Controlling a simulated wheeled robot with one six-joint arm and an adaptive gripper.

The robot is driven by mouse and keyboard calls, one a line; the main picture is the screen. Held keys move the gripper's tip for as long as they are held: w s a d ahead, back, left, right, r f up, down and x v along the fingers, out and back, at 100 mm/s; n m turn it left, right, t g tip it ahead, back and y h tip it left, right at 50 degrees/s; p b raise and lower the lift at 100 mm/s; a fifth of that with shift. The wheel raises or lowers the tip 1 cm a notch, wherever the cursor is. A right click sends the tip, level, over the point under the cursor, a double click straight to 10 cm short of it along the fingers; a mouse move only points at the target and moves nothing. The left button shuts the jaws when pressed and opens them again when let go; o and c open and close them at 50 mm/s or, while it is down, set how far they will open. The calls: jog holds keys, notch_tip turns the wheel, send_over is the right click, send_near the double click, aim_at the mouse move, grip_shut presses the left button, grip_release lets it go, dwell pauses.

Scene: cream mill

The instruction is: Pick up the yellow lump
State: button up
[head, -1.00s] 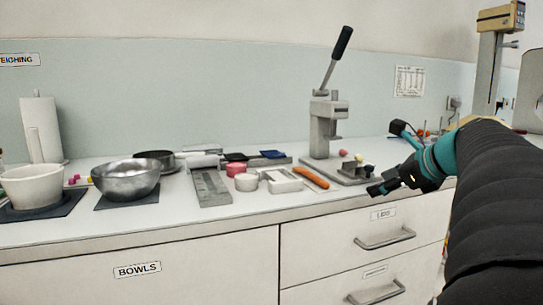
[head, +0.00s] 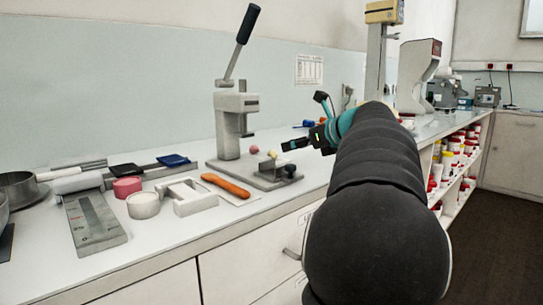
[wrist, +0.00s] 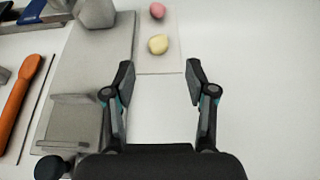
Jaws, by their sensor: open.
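The yellow lump (wrist: 158,44) lies on a pale board (wrist: 150,66) in the wrist view, just beyond my fingertips and between their lines. It also shows small in the head view (head: 272,154), near the base of the lever press. A pink lump (wrist: 157,11) lies just past it on the same board and shows in the head view too (head: 254,149). My gripper (wrist: 160,82) is open and empty, with a finger on each side and the pale board's near edge between them. In the head view my gripper (head: 296,144) is right of the press.
The grey lever press (head: 228,125) stands on the counter, its base (wrist: 88,75) close to my left finger. An orange-handled tool (head: 226,185) lies left of it. The counter right of the gripper is clear in the wrist view (wrist: 270,90).

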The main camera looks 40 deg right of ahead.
aim_at(276, 151)
jog(key=x, duration=0.9)
jog(key=shift+w+a+f, duration=0.1)
jog(key=shift+w+a, duration=0.05)
jog(key=shift+w, duration=0.15)
jog(key=c, duration=0.7)
